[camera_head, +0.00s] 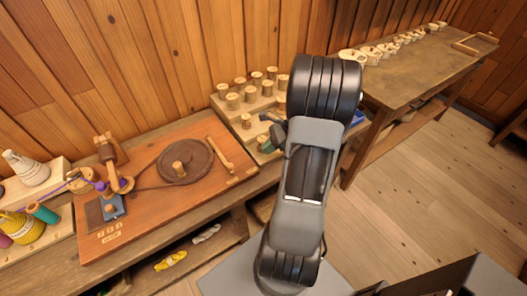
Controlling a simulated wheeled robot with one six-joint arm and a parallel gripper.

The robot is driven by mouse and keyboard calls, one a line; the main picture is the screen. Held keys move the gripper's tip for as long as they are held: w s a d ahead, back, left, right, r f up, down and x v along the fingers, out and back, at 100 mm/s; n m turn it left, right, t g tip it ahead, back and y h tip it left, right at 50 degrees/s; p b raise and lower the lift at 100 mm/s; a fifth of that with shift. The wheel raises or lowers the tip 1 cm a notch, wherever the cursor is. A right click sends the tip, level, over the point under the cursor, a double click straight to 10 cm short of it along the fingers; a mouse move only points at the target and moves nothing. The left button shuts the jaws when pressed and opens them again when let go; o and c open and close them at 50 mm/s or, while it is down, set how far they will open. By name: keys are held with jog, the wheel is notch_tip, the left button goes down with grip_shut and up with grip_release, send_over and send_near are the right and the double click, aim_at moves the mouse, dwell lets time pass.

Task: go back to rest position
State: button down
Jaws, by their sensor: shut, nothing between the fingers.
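My arm rises from the lower middle of the head view, and its thick black elbow stands in front of the back of the workbench. My gripper (270,127) shows only in part, as small dark pieces left of the grey arm link, over the spool rack's right side. It is shut and holds nothing. The arm hides the rest of it. A wooden rack (222,110) with several turned spools (233,101) stands behind and left of the gripper. A small green item (265,144) is just below the gripper; whether they touch is unclear.
A reddish board (147,228) on the left bench carries a dark round wheel (185,161) and a small winding device (114,183). Thread cones (28,168) stand far left. A second table (412,69) with a row of pale cups (371,53) is behind right. Floor at right is clear.

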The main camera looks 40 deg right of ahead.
dwell(0.8)
jog(key=s+a+r+n+h, duration=0.2)
jog(key=a+r+n, duration=0.4)
jog(key=a+n, duration=0.4)
jog(key=s+a+r+n+h, duration=0.3)
jog(key=a+r+n+h, duration=0.2)
jog(key=n, duration=0.8)
jog(key=a+r, duration=0.2)
jog(key=a, duration=0.2)
jog(key=shift+a+n+h, duration=0.3)
jog(key=shift+a+n, duration=0.1)
jog(key=shift+s, duration=0.1)
